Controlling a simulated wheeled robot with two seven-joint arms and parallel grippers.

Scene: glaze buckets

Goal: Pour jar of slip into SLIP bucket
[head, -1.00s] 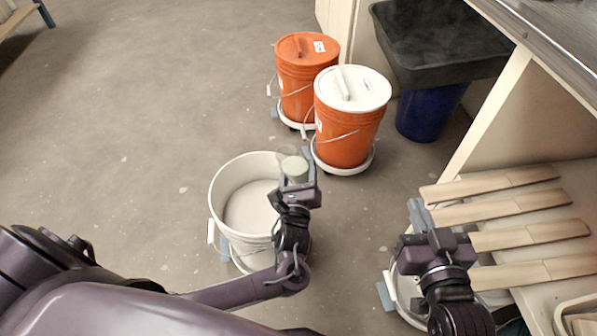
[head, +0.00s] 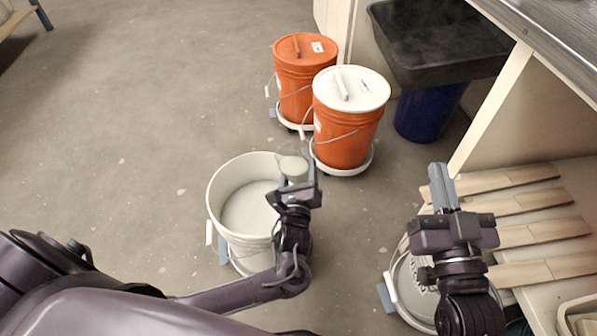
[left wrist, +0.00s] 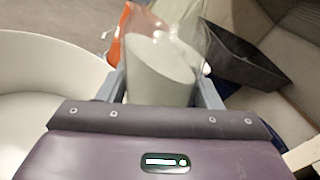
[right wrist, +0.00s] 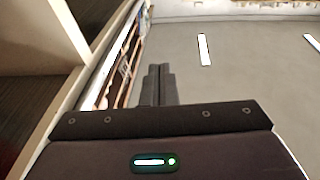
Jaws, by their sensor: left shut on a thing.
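A clear jar (head: 293,168) with pale slip inside is held by my left gripper (head: 298,186), at the right rim of an open white bucket (head: 228,232). In the left wrist view the jar (left wrist: 160,70) sits between both fingers, its clear upper part leaning to the right of the picture. The open bucket has pale content at its bottom; I cannot read a label on it. No stream from the jar shows. My right gripper (head: 442,186) is shut and empty, above a lidded bucket; its fingers also lie together in the right wrist view (right wrist: 160,86).
Two orange buckets, one with an orange lid (head: 304,48) and one with a white lid (head: 365,90), stand on dollies behind. A lettered grey-lidded bucket (head: 408,285) is beneath my right arm. A shelf with slats (head: 525,203) borders the right. The floor at left is clear.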

